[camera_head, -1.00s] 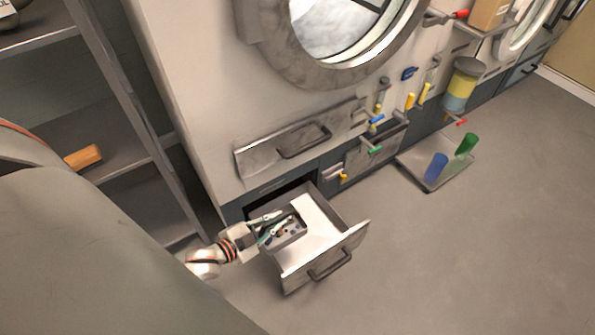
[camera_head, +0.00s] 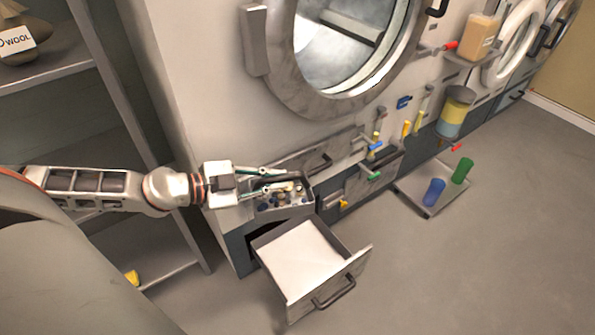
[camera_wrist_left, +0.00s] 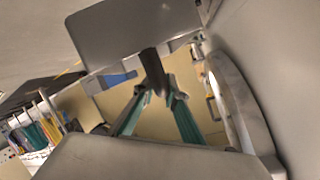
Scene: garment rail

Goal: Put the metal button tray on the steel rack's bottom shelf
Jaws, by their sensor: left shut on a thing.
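The metal button tray (camera_head: 297,208) is a small grey box with dark and pale buttons inside. My left gripper (camera_head: 276,181) is shut on it and holds it above and behind the open drawer, in front of the machine's lower panel. In the left wrist view the teal fingers of my left gripper (camera_wrist_left: 160,118) show, but I cannot make out the tray there. The steel rack (camera_head: 112,82) stands at the left. A low shelf (camera_head: 168,262) of it shows behind my left arm; the rest is partly hidden by my body. My right gripper is not in view.
The open drawer (camera_head: 306,262) sticks out below the tray and looks empty. A large round-doored machine (camera_head: 285,60) stands behind. A floor tray (camera_head: 408,188) with blue and green cups is at the right. A yellow item (camera_head: 132,278) lies on the low shelf.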

